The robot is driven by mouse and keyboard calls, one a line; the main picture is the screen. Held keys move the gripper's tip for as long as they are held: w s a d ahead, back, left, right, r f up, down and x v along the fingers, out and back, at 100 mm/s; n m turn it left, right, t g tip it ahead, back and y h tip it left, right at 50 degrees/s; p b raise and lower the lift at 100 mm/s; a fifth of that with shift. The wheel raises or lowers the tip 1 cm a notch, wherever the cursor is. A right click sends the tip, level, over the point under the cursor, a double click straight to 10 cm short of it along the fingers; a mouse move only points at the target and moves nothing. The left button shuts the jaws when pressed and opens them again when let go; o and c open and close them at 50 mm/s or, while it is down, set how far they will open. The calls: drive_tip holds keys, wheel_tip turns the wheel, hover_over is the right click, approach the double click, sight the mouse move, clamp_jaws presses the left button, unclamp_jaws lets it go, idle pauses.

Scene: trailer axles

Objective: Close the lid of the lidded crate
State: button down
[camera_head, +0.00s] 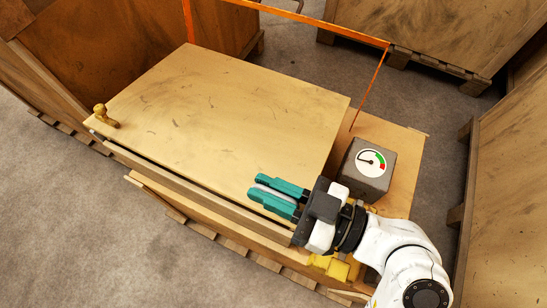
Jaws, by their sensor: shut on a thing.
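The lidded crate (202,193) stands in the middle of the head view, a pale wooden box. Its flat wooden lid (215,115) lies over the top, with a dark narrow gap along the near edge, so it seems not quite flush. A small brass-coloured knob (104,116) sits at the lid's left corner. My gripper (258,190) is over the near right part of the lid, its green fingers pointing left. It is shut on a light grey thing (272,191) between the fingers; what this is I cannot tell. Whether the fingers touch the lid is unclear.
A grey box with a dial gauge (367,167) stands right of the lid on a wooden surface (403,150). Yellow parts (335,267) lie below my gripper. An orange frame (300,16) rises behind. Large wooden crates (150,45) surround the spot, with bare concrete floor between.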

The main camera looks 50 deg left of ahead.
drive_tip(key=shift+d+f+b, duration=0.15)
drive_tip(key=shift+f+b, duration=0.35)
drive_tip(key=shift+f, duration=0.5)
drive_tip(key=c, duration=1.3)
unclamp_jaws()
drive_tip(key=shift+o, duration=0.5)
drive_tip(key=shift+s, duration=0.15)
drive_tip(key=shift+r, duration=0.1)
